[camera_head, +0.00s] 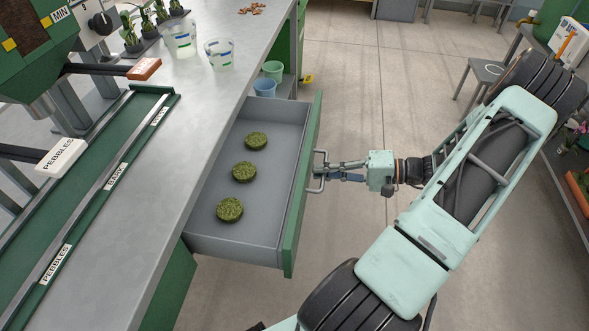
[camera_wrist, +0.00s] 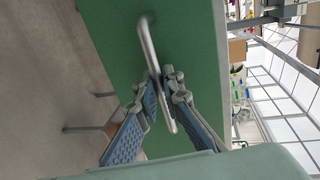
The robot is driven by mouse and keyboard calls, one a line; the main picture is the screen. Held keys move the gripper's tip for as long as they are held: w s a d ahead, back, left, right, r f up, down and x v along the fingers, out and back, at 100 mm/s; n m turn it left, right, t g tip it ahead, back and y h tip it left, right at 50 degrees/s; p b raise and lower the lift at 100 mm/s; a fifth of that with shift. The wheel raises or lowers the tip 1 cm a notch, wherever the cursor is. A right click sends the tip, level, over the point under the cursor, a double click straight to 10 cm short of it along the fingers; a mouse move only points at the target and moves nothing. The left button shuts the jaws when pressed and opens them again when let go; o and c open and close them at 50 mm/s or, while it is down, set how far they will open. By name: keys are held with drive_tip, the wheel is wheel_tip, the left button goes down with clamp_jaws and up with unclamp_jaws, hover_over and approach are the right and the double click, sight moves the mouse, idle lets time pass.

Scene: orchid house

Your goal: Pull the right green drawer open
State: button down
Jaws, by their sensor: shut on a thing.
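The green drawer (camera_head: 303,185) under the grey bench stands pulled out, its grey inside in open view. Three round green moss-like discs lie in it in a row, one of them the front disc (camera_head: 230,209). A metal bar handle (camera_head: 319,172) is on the drawer's green front. My gripper (camera_head: 328,172) reaches it from the right and is shut on the handle. In the wrist view the two blue-padded fingers (camera_wrist: 163,92) close around the handle bar (camera_wrist: 150,50), with the green drawer front (camera_wrist: 190,35) behind.
The bench top (camera_head: 200,110) holds clear cups (camera_head: 180,40), labelled rails (camera_head: 105,180) and a green dispenser (camera_head: 35,45). Small pots (camera_head: 268,78) stand on a shelf beyond the drawer. Open concrete floor (camera_head: 375,90) lies right of the drawer; a stool (camera_head: 487,72) stands farther off.

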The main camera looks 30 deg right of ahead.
drive_tip(key=f+b+v, duration=0.1)
drive_tip(key=v, duration=0.7)
drive_tip(key=shift+f, duration=0.35)
drive_tip(key=shift+s+d, duration=0.15)
drive_tip(key=c, duration=2.1)
unclamp_jaws()
drive_tip(key=v, duration=1.2)
drive_tip(key=shift+d, duration=0.1)
